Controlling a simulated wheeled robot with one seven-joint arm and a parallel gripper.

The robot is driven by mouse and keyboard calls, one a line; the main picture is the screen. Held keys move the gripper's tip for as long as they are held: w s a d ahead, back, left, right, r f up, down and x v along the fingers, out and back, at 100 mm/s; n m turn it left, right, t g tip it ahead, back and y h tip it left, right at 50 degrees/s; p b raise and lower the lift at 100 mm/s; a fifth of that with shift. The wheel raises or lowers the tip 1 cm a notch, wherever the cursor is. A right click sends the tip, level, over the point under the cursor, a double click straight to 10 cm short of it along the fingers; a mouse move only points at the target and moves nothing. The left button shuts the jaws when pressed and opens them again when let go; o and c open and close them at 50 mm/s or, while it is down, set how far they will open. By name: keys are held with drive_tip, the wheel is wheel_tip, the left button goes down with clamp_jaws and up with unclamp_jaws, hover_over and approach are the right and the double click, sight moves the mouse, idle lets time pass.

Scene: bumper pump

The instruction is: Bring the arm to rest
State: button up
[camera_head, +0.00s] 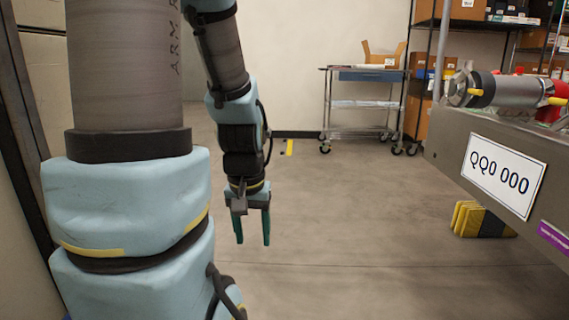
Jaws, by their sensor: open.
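My arm hangs down in the left half of the head view. My gripper (252,228) points at the floor with its two green fingers apart. It is open and nothing shows between the fingers. It is over bare floor, apart from everything around it. A metal pump (513,91) with a silver body, dark bands and yellow tips lies on top of the grey bumper structure (452,133) at the right. The pump is far to the right of my gripper.
The bumper structure carries a white plate (502,173). Yellow and black blocks (480,219) stand on the floor below it. A wheeled cart (362,104) with an open cardboard box (384,53) stands at the back. Shelves (475,25) are behind right. The middle floor (340,220) is clear.

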wheel_tip(320, 180, up, 37)
drive_tip(key=p, duration=3.6)
drive_tip(key=shift+f+p, duration=0.2)
drive_tip(key=shift+p, duration=0.1)
